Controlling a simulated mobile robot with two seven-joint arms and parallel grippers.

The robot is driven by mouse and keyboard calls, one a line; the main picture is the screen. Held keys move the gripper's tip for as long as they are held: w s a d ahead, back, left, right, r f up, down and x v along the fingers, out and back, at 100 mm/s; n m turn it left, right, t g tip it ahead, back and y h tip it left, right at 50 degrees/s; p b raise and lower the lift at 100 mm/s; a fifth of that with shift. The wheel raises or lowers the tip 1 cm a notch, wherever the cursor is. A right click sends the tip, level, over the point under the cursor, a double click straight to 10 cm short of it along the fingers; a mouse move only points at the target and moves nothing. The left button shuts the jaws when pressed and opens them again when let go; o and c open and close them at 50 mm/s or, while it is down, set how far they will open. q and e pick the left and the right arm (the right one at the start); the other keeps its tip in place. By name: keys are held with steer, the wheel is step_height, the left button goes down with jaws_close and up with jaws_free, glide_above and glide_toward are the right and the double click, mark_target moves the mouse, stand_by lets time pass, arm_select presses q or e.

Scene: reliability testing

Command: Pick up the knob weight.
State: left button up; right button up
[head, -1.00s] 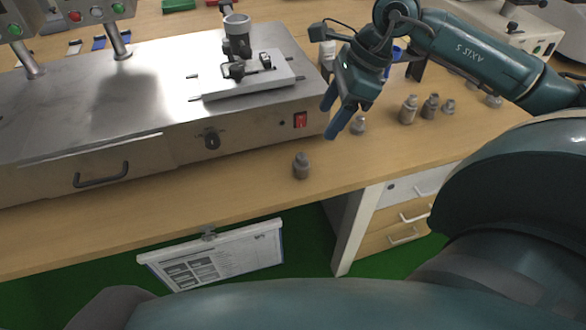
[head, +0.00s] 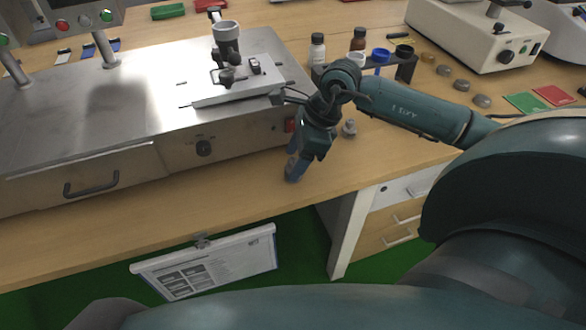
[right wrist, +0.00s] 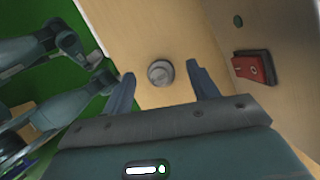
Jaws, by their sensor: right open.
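A grey metal knob weight (right wrist: 160,73) stands on the wooden bench, seen from above in the right wrist view. It lies between the two blue fingertips of my right gripper (right wrist: 160,80), with a gap on each side. The right gripper is open and empty. Another knob weight (head: 349,129) stands on the bench to the right of the gripper.
The steel machine (head: 130,150) with its red switch (right wrist: 252,67) stands close beside the right gripper. The bench's front edge is near.

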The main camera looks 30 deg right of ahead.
mark_target(294, 160)
steer(key=shift+w+a+f, duration=0.1)
steer(key=shift+a+f, duration=0.15)
steer(key=shift+f, duration=0.35)
steer(key=shift+c, duration=0.6)
arm_select(q)
steer(key=shift+w, duration=0.1)
arm_select(e)
steer(key=c, duration=1.1)
steer(key=shift+r, duration=0.1)
steer(key=shift+c, duration=0.2)
step_height(294, 160, up, 10)
arm_select(q)
steer(key=shift+d+f, duration=0.15)
